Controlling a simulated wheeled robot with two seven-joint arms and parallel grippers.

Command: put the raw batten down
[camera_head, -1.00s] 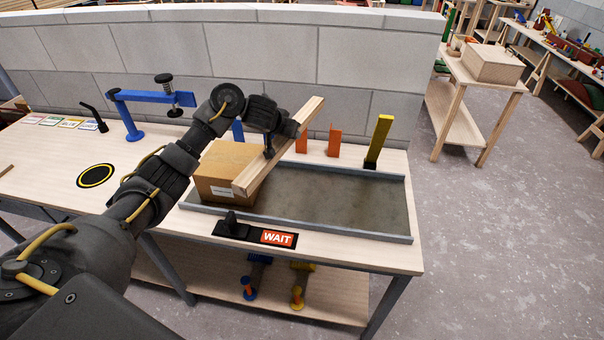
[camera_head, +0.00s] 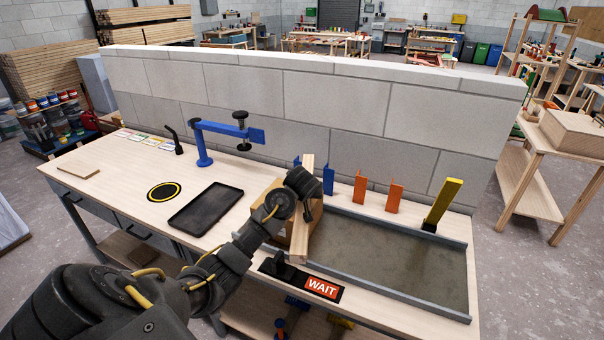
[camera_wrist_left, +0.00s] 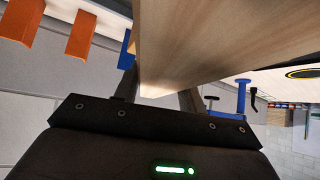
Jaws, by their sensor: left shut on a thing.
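The raw batten (camera_head: 301,238) is a pale, bare wooden bar. My left gripper (camera_head: 307,203) is shut on it near its middle, and the wrist hides part of the grip. The batten points away from me, above the left end of the grey-rimmed trough (camera_head: 400,299) and beside or over a cardboard box (camera_head: 274,196). In the left wrist view the batten (camera_wrist_left: 205,40) fills the upper middle, between the fingers of the gripper (camera_wrist_left: 158,95). I cannot tell whether it touches the box. My right gripper is not in view.
A black tray (camera_head: 206,208) and a yellow-ringed black disc (camera_head: 164,191) lie on the bench left of my arm. A blue clamp stand (camera_head: 203,148) is behind them. Orange uprights (camera_head: 394,198) and a yellow post (camera_head: 443,203) line the trough's back. A WAIT sign (camera_head: 322,288) sits in front.

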